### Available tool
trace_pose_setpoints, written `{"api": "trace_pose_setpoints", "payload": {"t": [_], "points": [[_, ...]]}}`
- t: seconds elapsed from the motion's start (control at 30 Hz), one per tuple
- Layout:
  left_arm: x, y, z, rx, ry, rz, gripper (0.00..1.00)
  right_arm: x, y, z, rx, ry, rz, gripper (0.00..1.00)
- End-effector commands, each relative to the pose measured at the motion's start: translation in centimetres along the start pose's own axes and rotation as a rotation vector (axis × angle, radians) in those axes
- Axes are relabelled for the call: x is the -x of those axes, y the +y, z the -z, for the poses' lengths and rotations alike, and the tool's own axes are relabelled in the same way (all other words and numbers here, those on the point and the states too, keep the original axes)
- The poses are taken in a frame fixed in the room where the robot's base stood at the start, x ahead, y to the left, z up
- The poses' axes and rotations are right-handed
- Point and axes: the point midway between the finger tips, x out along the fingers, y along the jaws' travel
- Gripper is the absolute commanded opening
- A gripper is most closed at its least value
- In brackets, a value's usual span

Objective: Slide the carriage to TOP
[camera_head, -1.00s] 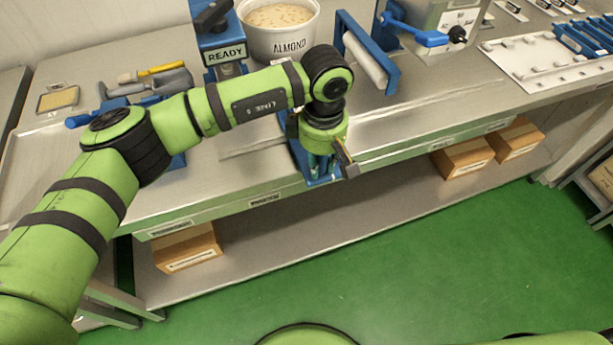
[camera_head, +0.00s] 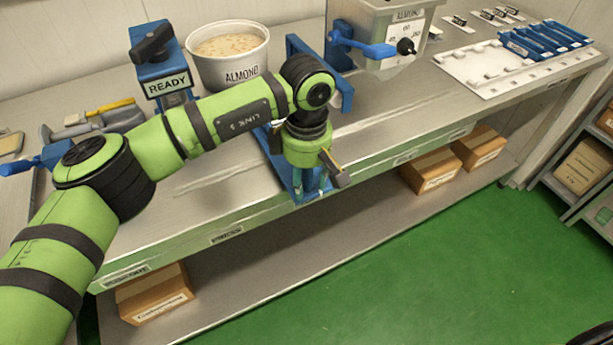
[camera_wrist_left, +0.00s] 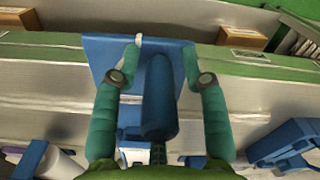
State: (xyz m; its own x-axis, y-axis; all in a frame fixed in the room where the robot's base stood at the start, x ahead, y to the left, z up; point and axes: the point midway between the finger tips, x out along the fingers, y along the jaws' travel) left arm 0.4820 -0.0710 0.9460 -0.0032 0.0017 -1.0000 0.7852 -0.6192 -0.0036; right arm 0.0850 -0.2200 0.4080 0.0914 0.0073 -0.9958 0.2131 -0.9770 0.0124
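My left gripper (camera_head: 312,185) points down over a blue fixture (camera_head: 278,150) at the front edge of the steel bench. In the left wrist view its two teal fingers (camera_wrist_left: 160,75) stand either side of a dark blue rounded handle (camera_wrist_left: 158,100), with a visible gap on each side. The handle sits over a flat blue plate (camera_wrist_left: 105,55). I take this fixture to hold the carriage, but my arm and gripper hide most of it in the head view. No TOP mark is readable. My right gripper is not in view.
A blue READY stand (camera_head: 165,85) and an ALMOND tub (camera_head: 228,60) stand behind my left arm. A hopper with a blue lever (camera_head: 362,44) and a white tray (camera_head: 500,72) are to the right. Bare bench lies right of the gripper.

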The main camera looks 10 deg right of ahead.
Motion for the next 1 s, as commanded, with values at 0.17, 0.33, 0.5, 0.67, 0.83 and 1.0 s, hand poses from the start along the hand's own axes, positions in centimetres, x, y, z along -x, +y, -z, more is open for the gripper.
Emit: {"api": "trace_pose_setpoints", "payload": {"t": [0.17,0.33,0.5,0.67,0.83,1.0], "points": [[0.1,0.0,0.0,0.000,0.000,-0.002,0.49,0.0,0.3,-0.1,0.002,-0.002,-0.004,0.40],[0.4,0.1,0.1,0.000,0.001,-0.004,0.49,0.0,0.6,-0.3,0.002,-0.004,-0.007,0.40],[2.7,0.2,0.1,0.000,0.002,-0.007,0.49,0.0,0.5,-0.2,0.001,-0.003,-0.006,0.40],[6.2,0.1,0.1,0.000,0.003,-0.008,0.49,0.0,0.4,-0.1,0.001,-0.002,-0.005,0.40],[9.5,0.1,0.0,0.000,0.002,-0.006,0.49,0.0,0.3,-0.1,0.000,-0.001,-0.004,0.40],[11.5,0.1,0.0,0.001,0.001,-0.003,0.49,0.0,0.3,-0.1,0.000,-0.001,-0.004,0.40]]}}
